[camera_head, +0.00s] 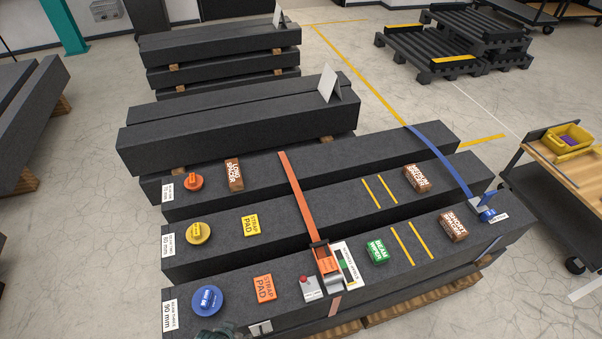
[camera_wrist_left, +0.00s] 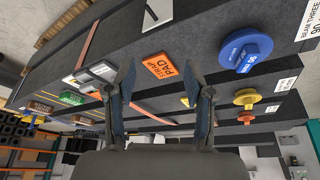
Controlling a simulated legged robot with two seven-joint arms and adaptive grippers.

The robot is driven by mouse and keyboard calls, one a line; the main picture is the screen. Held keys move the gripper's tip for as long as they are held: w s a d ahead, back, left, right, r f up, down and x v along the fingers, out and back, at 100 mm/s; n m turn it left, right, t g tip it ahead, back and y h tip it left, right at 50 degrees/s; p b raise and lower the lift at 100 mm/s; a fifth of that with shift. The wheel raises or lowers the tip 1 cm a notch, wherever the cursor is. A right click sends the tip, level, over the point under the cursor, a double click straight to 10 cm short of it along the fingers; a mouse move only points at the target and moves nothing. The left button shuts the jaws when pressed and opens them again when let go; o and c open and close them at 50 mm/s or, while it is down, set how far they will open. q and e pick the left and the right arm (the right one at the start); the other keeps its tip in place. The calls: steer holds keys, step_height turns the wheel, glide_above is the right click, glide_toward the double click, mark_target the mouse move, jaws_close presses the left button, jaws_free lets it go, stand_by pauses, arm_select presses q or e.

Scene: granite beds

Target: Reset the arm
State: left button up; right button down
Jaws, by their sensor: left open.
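My left gripper (camera_wrist_left: 163,92) is open in the left wrist view, its two dark fingers apart with nothing held between them. In the head view only a dark tip of it (camera_head: 214,334) shows at the bottom edge, beside the blue round knob (camera_head: 207,301) on the nearest granite beam. The blue knob also shows in the wrist view (camera_wrist_left: 246,50), to the right of the fingers. An orange strap pad (camera_head: 264,288) lies to the right of the knob; in the wrist view it (camera_wrist_left: 160,66) appears beyond the fingers. My right gripper is in neither view.
Three dark beams carry yellow (camera_head: 198,233) and orange (camera_head: 193,181) knobs, a yellow strap pad (camera_head: 250,225), a green block (camera_head: 377,251), brown blocks (camera_head: 453,226), and orange and blue straps. A cart with a yellow bin (camera_head: 568,142) stands right. Floor is clear between cart and pallets.

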arm_select(q)
steer(key=s+a+f+g+y, duration=0.1)
steer(key=s+f, duration=0.1)
steer(key=f, duration=1.1)
steer(key=s+a+f+g, duration=0.1)
steer(key=s+a+f, duration=0.1)
steer(key=f, duration=1.1)
steer(key=s+a+f+b, duration=0.1)
steer(key=s+a+f, duration=0.1)
steer(key=s+f, duration=1.6)
steer(key=shift+a+g+b, duration=0.3)
steer(key=shift+g, duration=0.1)
